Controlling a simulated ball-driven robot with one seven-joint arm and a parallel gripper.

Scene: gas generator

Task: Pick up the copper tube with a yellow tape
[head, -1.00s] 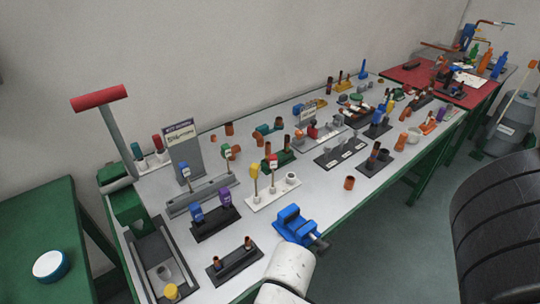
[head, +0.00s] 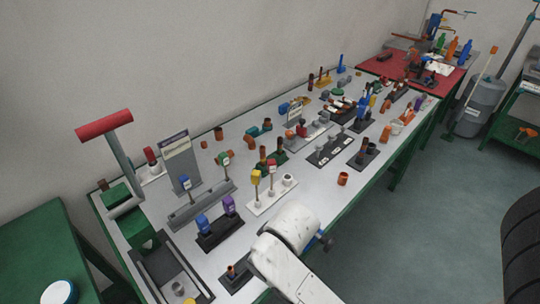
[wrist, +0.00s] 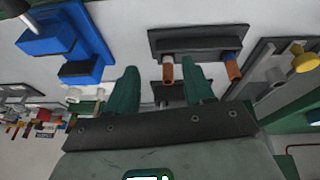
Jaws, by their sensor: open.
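In the wrist view, my gripper (wrist: 160,70) is open, with its two green fingers apart. A copper tube (wrist: 168,73) with a pale band appears between the fingertips, beyond them; I cannot tell whether the band is yellow. A second copper tube (wrist: 233,70) with a blue band is to the right, outside the fingers. Both are on a dark stand (wrist: 200,41). In the head view, one copper tube (head: 231,271) shows on the dark stand (head: 238,285) at the front edge; my white arm covers the other end. The gripper is hidden there.
A blue vise (wrist: 80,42) is left of the stand in the wrist view. In the head view, a stand with blue and purple tagged parts (head: 220,235) is behind it. A grey tray (head: 160,280) is to the left. An orange ring (head: 342,179) is to the right.

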